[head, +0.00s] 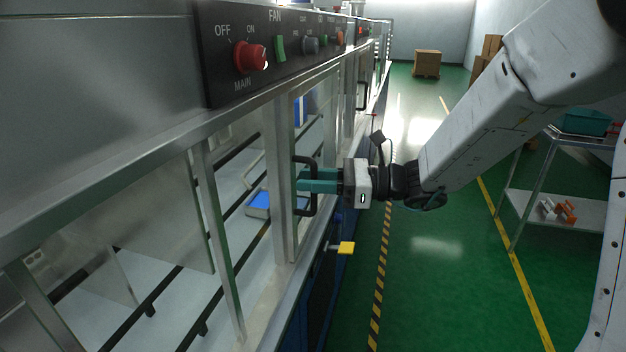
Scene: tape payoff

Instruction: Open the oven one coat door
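The oven door is a glass panel in a pale metal frame (281,190) on the long machine at left. I cannot tell whether it is flush or slightly ajar. Its black D-shaped handle (313,206) stands upright on the frame. My gripper (318,180) comes in from the right, with its teal fingers level across the middle of the handle and their tips near the door frame. The fingers hide the middle of the handle bar. How tightly they close on it does not show.
Above the door is a black control panel with a red MAIN knob (249,57). A yellow-tipped part (346,248) juts out below the door. Green floor lies open to the right, with a shelf cart (561,207) and a far cardboard box (427,63).

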